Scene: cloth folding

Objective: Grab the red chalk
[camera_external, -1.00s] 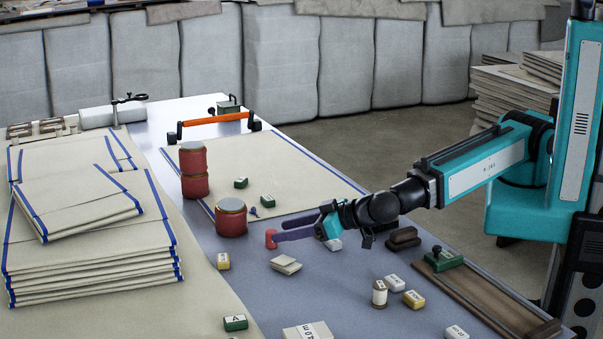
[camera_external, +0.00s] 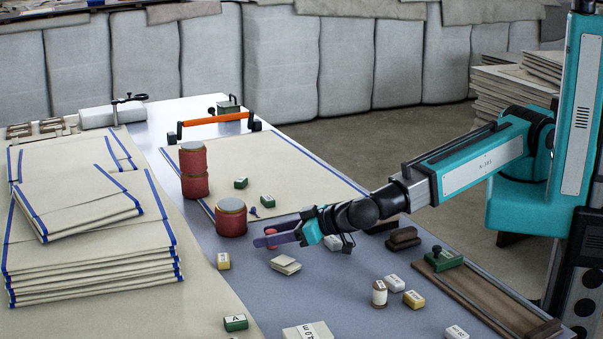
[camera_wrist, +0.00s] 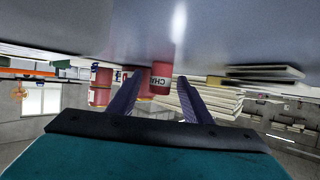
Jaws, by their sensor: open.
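The red chalk (camera_external: 271,233) stands on the grey-blue table top, partly hidden behind my nearer finger in the external view. The fingers of my gripper (camera_wrist: 160,84) appear apart from the chalk, with no clear contact showing.
Red tins (camera_external: 231,217) stand beyond the chalk. A tall folded cloth stack (camera_external: 90,250) fills the left side. A wooden tray (camera_external: 480,295) lies at right.

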